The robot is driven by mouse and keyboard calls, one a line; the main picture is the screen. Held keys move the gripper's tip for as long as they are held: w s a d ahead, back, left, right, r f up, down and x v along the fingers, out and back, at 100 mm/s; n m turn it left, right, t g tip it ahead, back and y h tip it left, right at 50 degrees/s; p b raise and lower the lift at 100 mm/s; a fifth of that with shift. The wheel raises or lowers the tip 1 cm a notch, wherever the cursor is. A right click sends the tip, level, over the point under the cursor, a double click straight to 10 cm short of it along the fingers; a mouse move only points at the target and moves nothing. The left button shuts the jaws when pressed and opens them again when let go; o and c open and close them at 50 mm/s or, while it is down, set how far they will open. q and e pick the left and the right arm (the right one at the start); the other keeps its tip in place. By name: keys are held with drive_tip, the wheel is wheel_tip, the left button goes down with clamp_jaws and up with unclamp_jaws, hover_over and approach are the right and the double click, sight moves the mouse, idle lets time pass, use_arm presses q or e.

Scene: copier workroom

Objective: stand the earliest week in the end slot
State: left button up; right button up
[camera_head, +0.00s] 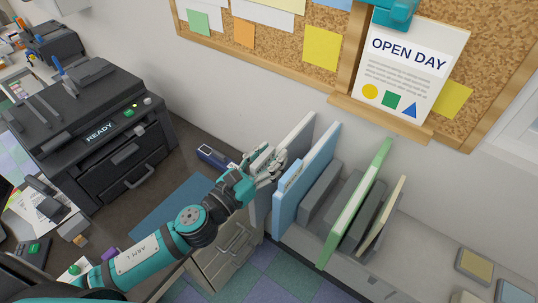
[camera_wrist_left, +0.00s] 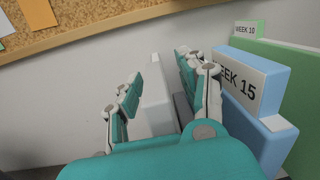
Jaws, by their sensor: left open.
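My left gripper (camera_head: 268,165) is open at the left end of a row of upright binders. In the left wrist view its fingers (camera_wrist_left: 163,95) stand on either side of a pale grey slab (camera_wrist_left: 157,105); I cannot tell if they touch it. That slab seems to be the pale grey upright (camera_head: 297,137); no label on it can be read. To its right stand a blue binder (camera_head: 312,170), labelled WEEK 15 in the wrist view (camera_wrist_left: 240,80), a green binder (camera_head: 356,205), labelled WEEK 10 there (camera_wrist_left: 248,30), and a thin cream one (camera_head: 388,212) leaning, its label unreadable.
Dark grey blocks (camera_head: 320,192) stand between the binders. A black copier (camera_head: 100,130) reading READY is at left, with a dark blue object (camera_head: 213,157) beside it. An OPEN DAY poster (camera_head: 408,65) stands on the corkboard ledge behind. The grey top at right is mostly clear.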

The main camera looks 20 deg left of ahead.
use_arm(q)
drive_tip(key=b+v, duration=0.5)
drive_tip(key=v, duration=0.5)
drive_tip(key=shift+s+a+f+b, duration=0.15)
drive_tip(key=shift+a+b, duration=0.05)
drive_tip(key=shift+b, duration=0.1)
drive_tip(key=shift+s+a+r+b, duration=0.1)
drive_tip(key=shift+s+a+b, duration=0.1)
drive_tip(key=shift+s, duration=0.15)
drive_tip(key=shift+s+a+r+b, duration=0.1)
drive_tip(key=shift+s+b, duration=0.05)
drive_tip(key=shift+s, duration=0.25)
